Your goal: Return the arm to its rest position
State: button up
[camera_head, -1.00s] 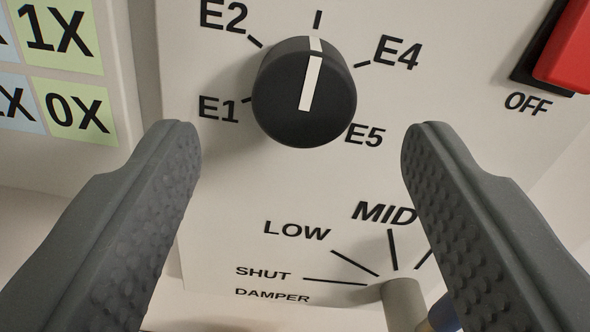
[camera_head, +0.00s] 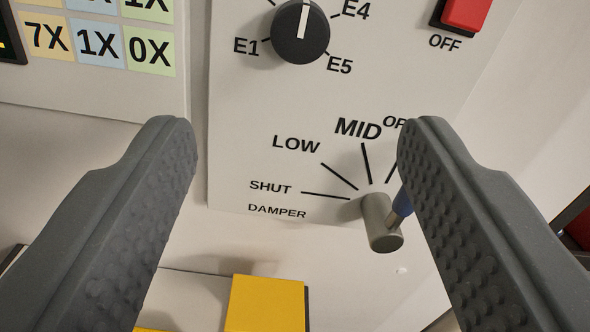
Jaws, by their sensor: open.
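My gripper (camera_head: 297,140) is open, with its two grey textured fingers spread wide at the left and right of the view. Nothing is between the fingertips. A light panel (camera_head: 255,120) lies beyond the fingers. The black round knob (camera_head: 299,32) is on the panel at the top, and its white mark points up, between the visible labels E1 and E4. My gripper is apart from the knob.
A damper lever with a grey hub (camera_head: 381,222) and blue grip (camera_head: 403,202) is partly behind the right finger. A red switch (camera_head: 466,12) is at top right. A yellow block (camera_head: 265,303) is below. A panel of coloured labels (camera_head: 98,40) is at upper left.

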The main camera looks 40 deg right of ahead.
dwell(0.3)
jog(key=w+a+r+n+y, duration=0.1)
jog(key=a+r+y, duration=0.2)
jog(key=a+r, duration=0.6)
jog(key=w+a+r+n+y, duration=0.1)
jog(key=a+r+n+y, duration=0.15)
jog(key=a+r, duration=0.75)
jog(key=s+a+y, duration=0.3)
jog(key=s+a, duration=0.1)
jog(key=a, duration=0.8)
jog(key=shift+s+r+y, duration=0.2)
jog(key=shift+s+y, duration=0.15)
jog(key=shift+s, duration=0.05)
jog(key=shift+n, duration=0.25)
dwell(1.6)
jog(key=c, duration=0.5)
jog(key=shift+o, duration=0.2)
